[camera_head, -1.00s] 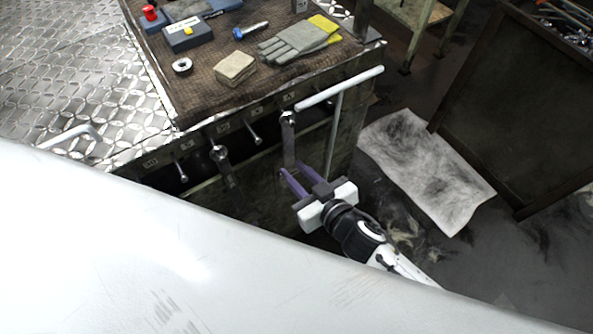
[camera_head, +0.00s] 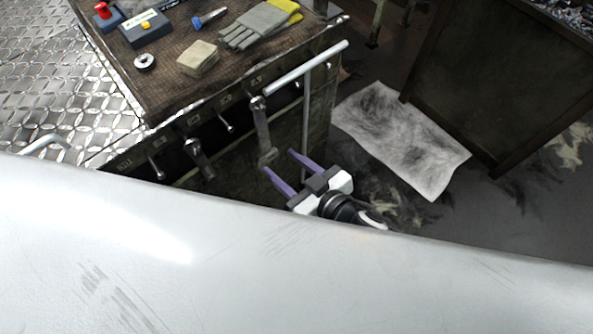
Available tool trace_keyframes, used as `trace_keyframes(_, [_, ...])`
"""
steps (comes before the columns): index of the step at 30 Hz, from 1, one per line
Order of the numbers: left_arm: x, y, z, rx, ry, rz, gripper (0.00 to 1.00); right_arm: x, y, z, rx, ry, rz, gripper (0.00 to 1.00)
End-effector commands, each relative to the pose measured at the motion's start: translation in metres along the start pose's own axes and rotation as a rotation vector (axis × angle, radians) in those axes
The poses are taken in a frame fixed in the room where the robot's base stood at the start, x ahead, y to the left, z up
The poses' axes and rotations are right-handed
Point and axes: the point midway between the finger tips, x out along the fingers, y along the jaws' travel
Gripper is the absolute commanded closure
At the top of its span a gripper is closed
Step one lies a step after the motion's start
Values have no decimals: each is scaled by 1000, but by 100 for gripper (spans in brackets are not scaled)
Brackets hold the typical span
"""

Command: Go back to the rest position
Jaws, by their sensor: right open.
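My right gripper (camera_head: 278,161) has two purple fingers spread apart with nothing between them. It is below the hook rail on the cabinet front. A wrench (camera_head: 262,132) hangs on the rail just above and to the left of the fingertips. The fingers appear clear of it. A second wrench (camera_head: 198,158) hangs further left. Most of my right arm behind the wrist is hidden. My left gripper is not in view.
The workbench (camera_head: 165,88) carries grey-yellow gloves (camera_head: 258,24), a cloth stack (camera_head: 197,58), a metal ring (camera_head: 145,62) and a blue bolt (camera_head: 208,18). A handle bar (camera_head: 307,68) juts out at its right corner. A stained white sheet (camera_head: 402,140) lies on the floor beside a dark cabinet (camera_head: 490,80).

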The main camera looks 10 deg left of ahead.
Motion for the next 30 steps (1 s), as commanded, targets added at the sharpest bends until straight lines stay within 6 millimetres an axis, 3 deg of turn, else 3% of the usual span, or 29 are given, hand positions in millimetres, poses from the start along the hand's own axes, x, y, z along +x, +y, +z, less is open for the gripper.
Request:
trace_keyframes(3, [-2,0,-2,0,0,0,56,-25,0,0,1,-1,1,54])
trace_keyframes(9, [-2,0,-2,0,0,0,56,-50,0,-1,1,2,0,54])
trace_keyframes(16, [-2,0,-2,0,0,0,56,-56,2,-4,5,2,11,54])
trace_keyframes(20, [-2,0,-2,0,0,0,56,-62,18,-17,60,-25,113,54])
trace_keyframes(23, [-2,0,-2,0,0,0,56,-85,49,-21,143,-108,258,54])
trace_keyframes(24, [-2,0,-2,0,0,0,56,-101,62,-17,187,-161,318,54])
trace_keyframes(27, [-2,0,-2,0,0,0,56,-147,88,4,281,-313,433,54])
trace_keyframes(30, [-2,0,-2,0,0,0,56,-191,98,28,350,-447,494,54])
